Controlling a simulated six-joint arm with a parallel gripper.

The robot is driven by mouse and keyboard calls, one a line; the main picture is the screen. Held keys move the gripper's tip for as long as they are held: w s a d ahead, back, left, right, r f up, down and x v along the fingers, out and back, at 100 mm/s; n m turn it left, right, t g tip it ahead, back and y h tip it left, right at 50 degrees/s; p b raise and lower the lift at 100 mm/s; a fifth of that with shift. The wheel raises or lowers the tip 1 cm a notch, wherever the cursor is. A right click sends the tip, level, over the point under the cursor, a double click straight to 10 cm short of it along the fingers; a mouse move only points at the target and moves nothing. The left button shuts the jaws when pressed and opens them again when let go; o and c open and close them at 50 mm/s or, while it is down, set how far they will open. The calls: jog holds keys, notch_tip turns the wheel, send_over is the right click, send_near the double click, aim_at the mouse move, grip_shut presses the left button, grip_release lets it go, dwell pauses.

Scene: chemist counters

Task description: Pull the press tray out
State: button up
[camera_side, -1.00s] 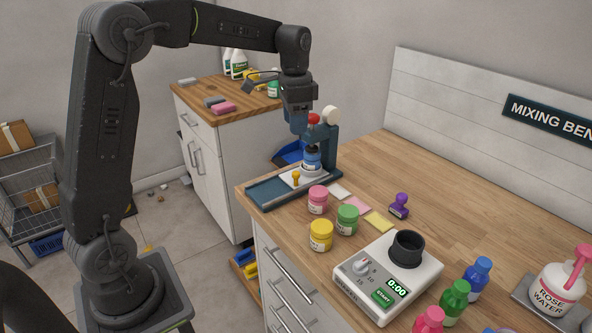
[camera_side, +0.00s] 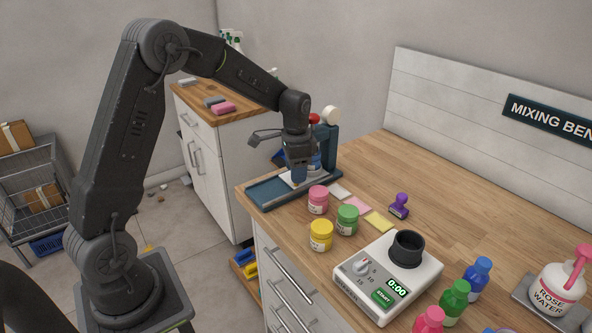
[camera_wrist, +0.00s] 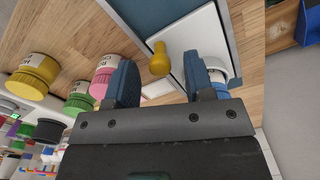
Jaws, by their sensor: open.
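The press (camera_side: 331,141) stands at the far left corner of the wooden bench, with a dark blue base (camera_side: 268,193). The white press tray (camera_wrist: 199,38) sits on that base, with a yellow knob (camera_wrist: 159,60) on it. A bottle with a blue cap and white body (camera_wrist: 214,68) is on the tray; my gripper hides most of it in the side view. My gripper (camera_side: 299,178) is low over the tray and points down. In the wrist view its two blue fingers (camera_wrist: 158,85) are apart, with the knob between and just beyond them. Contact with the knob is not visible.
A pink jar (camera_side: 318,199), a green jar (camera_side: 347,219) and a yellow jar (camera_side: 321,235) stand close to the press base. The bench behind the stamp is clear.

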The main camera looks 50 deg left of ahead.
jog(key=shift+f, duration=0.25)
grip_shut()
dwell(0.3)
